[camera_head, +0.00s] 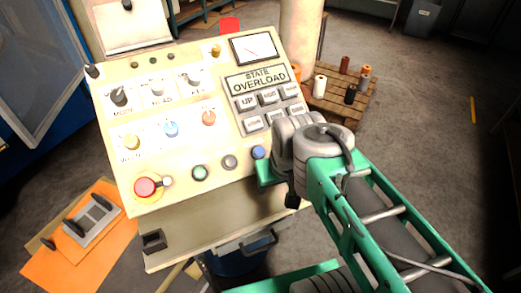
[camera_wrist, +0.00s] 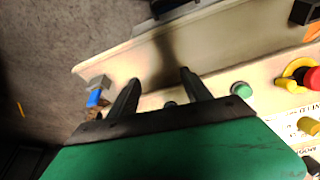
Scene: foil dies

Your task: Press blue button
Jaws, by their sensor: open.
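The blue button (camera_head: 258,152) is at the lower right edge of the sloped cream control panel (camera_head: 185,192). In the wrist view a blue piece (camera_wrist: 97,98) at the panel's corner, just left of the left finger, appears to be this button. My gripper (camera_wrist: 159,76) is open, with its two dark fingers apart over the panel's lower edge. A greenish-grey button (camera_wrist: 170,104) shows between the fingers. In the head view the green gripper body (camera_head: 268,174) is close beside the blue button, and my wrist hides the fingers. I cannot tell whether anything touches.
A green button (camera_head: 200,173), a grey button (camera_head: 229,162) and a red mushroom button (camera_head: 145,187) line the same edge.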

